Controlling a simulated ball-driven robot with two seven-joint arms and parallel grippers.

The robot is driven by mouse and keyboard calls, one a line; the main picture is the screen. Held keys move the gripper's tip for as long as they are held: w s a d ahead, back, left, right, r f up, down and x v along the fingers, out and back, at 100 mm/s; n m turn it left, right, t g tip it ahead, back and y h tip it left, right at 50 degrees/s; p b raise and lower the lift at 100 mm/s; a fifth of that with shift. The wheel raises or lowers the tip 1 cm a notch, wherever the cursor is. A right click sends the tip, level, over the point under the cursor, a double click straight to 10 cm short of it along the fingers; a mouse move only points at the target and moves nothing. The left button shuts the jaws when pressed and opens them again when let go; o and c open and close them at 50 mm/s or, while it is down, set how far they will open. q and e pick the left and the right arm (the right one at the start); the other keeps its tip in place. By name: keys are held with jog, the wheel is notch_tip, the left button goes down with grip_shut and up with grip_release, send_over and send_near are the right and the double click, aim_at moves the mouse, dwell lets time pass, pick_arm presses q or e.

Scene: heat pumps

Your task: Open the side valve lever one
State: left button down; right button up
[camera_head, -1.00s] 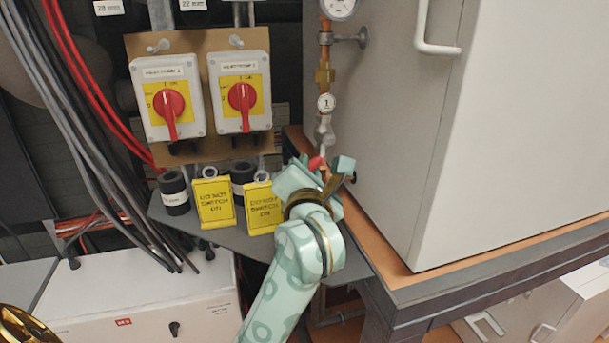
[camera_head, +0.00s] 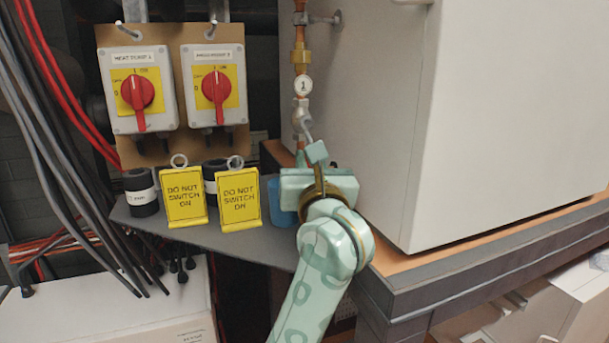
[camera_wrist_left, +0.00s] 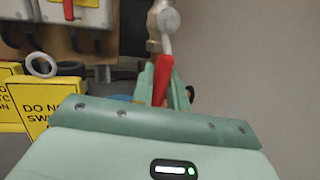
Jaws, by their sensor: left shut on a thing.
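The side valve (camera_head: 303,118) sits on a copper pipe beside the large grey cabinet, below a round tag marked 1. Its lever has a red handle (camera_wrist_left: 164,80), which hangs down from the valve body (camera_wrist_left: 163,20) in the left wrist view. My left gripper (camera_head: 316,158) is at the lever, shut on the red handle, with a green finger on each side of it in the left wrist view (camera_wrist_left: 162,90). In the head view the gripper hides most of the handle. My right gripper is not in view.
Two red rotary switches (camera_head: 138,92) (camera_head: 216,90) are on a panel at left. Two yellow "Do not switch on" signs (camera_head: 183,196) (camera_head: 239,199) stand on the grey shelf left of my gripper. The cabinet (camera_head: 510,120) closes off the right side.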

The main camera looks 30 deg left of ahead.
pick_arm(q)
jog(key=shift+w+d+f+n+b, duration=0.1)
jog(key=shift+w+d+n+b, duration=0.1)
jog(key=shift+n+b, duration=0.25)
jog(key=shift+n, duration=0.25)
jog(key=c, duration=1.4)
grip_release()
jog(key=shift+w, duration=0.1)
